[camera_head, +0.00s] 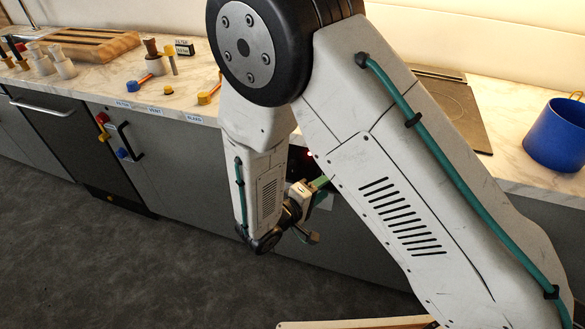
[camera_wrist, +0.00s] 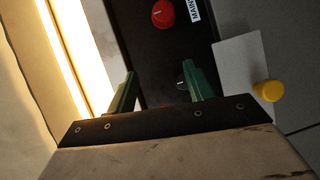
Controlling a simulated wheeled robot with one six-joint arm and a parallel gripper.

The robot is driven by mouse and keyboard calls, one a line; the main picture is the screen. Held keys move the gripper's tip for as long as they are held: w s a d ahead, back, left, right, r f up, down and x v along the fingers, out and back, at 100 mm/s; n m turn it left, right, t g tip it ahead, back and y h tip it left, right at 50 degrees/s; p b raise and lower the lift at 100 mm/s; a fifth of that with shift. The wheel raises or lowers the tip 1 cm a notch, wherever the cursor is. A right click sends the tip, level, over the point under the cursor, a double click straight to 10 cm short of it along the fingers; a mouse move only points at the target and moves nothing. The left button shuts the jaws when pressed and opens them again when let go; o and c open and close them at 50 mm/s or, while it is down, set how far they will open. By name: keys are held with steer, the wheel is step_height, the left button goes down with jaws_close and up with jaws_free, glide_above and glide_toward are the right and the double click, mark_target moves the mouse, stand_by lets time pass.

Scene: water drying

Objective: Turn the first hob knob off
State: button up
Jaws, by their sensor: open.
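My gripper (camera_wrist: 158,76) shows two green fingers spread apart with nothing held between them. In the wrist view it faces a dark panel (camera_wrist: 140,30). A red round knob (camera_wrist: 163,13) with a pale mark sits on that panel, beyond the fingertips and apart from them. A small greyish part (camera_wrist: 181,85) shows beside the right finger; I cannot tell whether it is a knob. Which knob is the first hob knob cannot be told. In the head view the gripper (camera_head: 321,184) is by the cabinet front, partly hidden by my arm. The dark hob (camera_head: 455,112) lies on the counter.
A yellow knob (camera_wrist: 268,90) on a white plate (camera_wrist: 240,65) is right of the fingers. A blue pot (camera_head: 556,135) stands on the counter's right. Small valves and levers (camera_head: 208,95) stand on the left counter. Dark floor (camera_head: 160,270) is clear at lower left.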

mark_target(292, 169)
steer(key=w+a+f+m+t+y, duration=0.2)
steer(key=a+t+y, duration=0.1)
steer(key=a, duration=0.2)
steer(key=w+a+f+m+t+y, duration=0.2)
steer(key=w+a+t+y, duration=0.1)
steer(key=a, duration=0.2)
steer(key=x, duration=0.7)
steer(key=shift+d, duration=0.25)
steer(key=c, duration=1)
